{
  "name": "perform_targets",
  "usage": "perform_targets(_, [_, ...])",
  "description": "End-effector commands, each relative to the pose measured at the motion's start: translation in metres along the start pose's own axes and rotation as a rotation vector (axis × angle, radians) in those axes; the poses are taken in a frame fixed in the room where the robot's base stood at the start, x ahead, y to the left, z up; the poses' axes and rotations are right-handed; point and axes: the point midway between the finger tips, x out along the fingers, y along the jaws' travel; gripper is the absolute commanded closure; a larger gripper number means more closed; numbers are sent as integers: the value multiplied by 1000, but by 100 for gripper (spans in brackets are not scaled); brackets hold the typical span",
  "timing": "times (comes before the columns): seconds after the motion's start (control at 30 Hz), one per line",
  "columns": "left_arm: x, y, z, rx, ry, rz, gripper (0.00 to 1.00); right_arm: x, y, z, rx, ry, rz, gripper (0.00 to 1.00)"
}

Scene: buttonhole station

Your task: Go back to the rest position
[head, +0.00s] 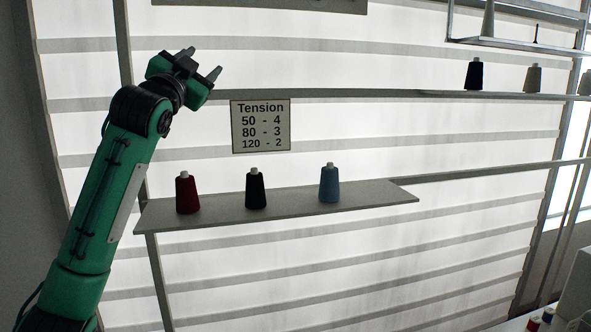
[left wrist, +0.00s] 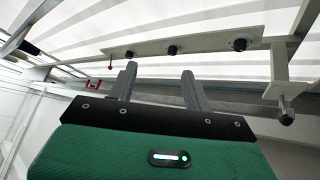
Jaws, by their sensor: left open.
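My left gripper (head: 203,64) is raised at the upper left of the head view, above the shelf and left of the tension sign. Its two fingers are apart with nothing between them. In the left wrist view the open fingers (left wrist: 158,82) point up toward the underside of a shelf. My right gripper does not show in either view.
A shelf (head: 375,196) carries a red cone (head: 187,194), a black cone (head: 256,190) and a blue cone (head: 329,184). A tension sign (head: 261,125) hangs above it. More cones stand on a higher shelf (head: 400,94) at right. A table corner with small spools (head: 540,319) shows lower right.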

Motion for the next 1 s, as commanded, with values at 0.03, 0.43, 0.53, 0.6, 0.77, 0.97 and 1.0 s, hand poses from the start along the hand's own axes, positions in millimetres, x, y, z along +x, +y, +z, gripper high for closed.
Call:
perform_targets(0.03, [-4, 14, 15, -11, -23, 17, 50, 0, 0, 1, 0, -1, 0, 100])
perform_targets(0.43, [-86, 156, 169, -149, -313, 183, 50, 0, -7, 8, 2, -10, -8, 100])
perform_targets(0.53, [-119, 189, 204, -185, -397, 221, 50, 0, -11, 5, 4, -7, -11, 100])
perform_targets(0.6, [-144, 212, 226, -211, -455, 247, 50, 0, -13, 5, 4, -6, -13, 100])
perform_targets(0.77, [-207, 258, 271, -268, -591, 300, 50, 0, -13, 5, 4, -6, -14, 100])
perform_targets(0.97, [-296, 307, 314, -336, -770, 358, 50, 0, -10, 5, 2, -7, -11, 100])
perform_targets(1.0, [-314, 315, 320, -348, -805, 368, 50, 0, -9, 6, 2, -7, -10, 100])
